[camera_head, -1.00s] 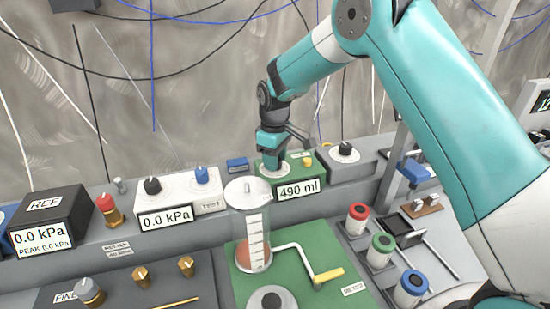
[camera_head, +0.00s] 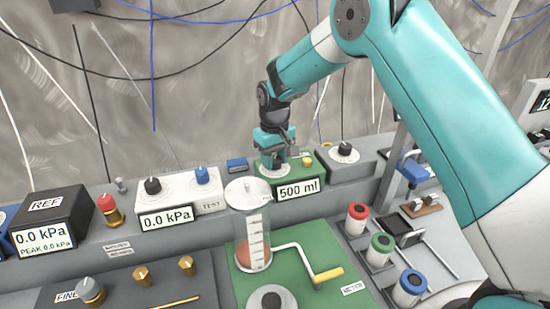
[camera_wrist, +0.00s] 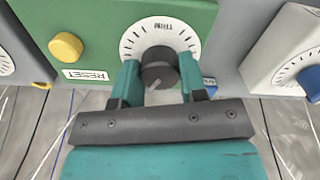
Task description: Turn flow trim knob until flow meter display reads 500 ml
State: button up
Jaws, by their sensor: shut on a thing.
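The flow trim knob (camera_wrist: 160,70) is a dark round knob on a white dial marked TRIM, set on a green box (camera_wrist: 110,25). In the wrist view my gripper (camera_wrist: 160,82) has a finger on each side of the knob and is shut on it. The flow meter display (camera_head: 299,191) on the front of the green box reads 500 ml.
A yellow RESET button (camera_wrist: 66,46) sits beside the dial. A clear cylinder (camera_head: 253,230) with a graduated scale stands in front of the green box. A dark knob on a white dial (camera_head: 344,150) is to the right.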

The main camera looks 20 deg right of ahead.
aim_at(274, 159)
jog(key=shift+r, duration=0.1)
dwell(0.3)
jog(key=o, duration=0.9)
notch_tip(274, 159, up, 17)
jog(key=shift+r+b, duration=0.2)
jog(key=shift+b, duration=0.9)
jog(key=s+a+f+n+y, duration=0.1)
jog(key=s, duration=1)
jog(key=s+a+f+n+y, duration=0.1)
jog(key=s+a, duration=0.1)
jog(key=s, duration=1)
jog(key=s+a+f+n+y, duration=0.1)
jog(key=s+y, duration=0.1)
jog(key=s, duration=1)
jog(key=shift+a+f+n, duration=0.2)
jog(key=shift+n, duration=0.2)
